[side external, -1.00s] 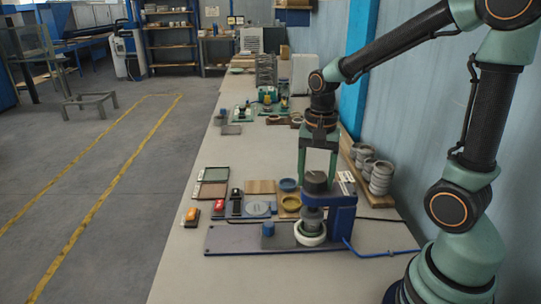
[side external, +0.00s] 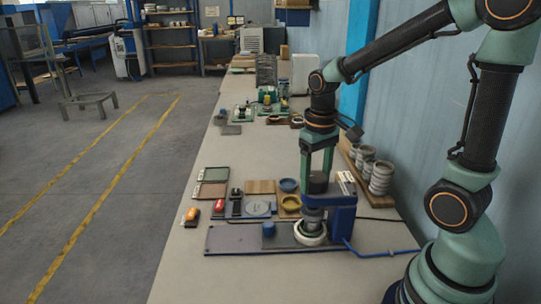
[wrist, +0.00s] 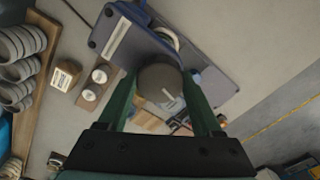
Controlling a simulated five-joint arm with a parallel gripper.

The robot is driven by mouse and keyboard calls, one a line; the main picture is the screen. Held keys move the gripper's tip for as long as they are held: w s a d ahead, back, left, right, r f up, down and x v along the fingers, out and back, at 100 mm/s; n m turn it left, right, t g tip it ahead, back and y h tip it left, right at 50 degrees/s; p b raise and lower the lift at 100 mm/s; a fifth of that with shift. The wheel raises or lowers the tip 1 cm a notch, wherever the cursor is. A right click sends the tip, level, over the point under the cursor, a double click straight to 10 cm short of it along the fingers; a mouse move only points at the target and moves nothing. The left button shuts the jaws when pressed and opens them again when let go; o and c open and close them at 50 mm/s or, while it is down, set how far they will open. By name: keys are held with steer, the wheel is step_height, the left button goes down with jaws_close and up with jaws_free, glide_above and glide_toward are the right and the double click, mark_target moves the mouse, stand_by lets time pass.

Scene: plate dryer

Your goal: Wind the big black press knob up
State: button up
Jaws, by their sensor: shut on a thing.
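The big black press knob (side external: 318,183) sits on top of the blue press (side external: 342,212) on the bench. My gripper (side external: 317,180) points straight down with its two green fingers around the knob, shut on it. In the wrist view the round dark knob (wrist: 160,84) lies between the green fingers, with a pale mark on its top. Below the knob, the press's metal column stands over a white ring (side external: 310,237) on the base plate (side external: 236,240). The fingers hide part of the knob.
A blue knob (side external: 268,229) stands on the base plate. Small trays, a red button (side external: 219,205) and an orange button (side external: 192,214) lie to the left. Stacked grey rings (side external: 381,177) stand on a wooden board by the wall. A blue hose runs right from the press.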

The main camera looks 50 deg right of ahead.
mark_target(316, 176)
steer(key=shift+n, duration=1.1)
steer(key=o, duration=1.4)
steer(key=shift+r, duration=0.1)
step_height(316, 176, up, 12)
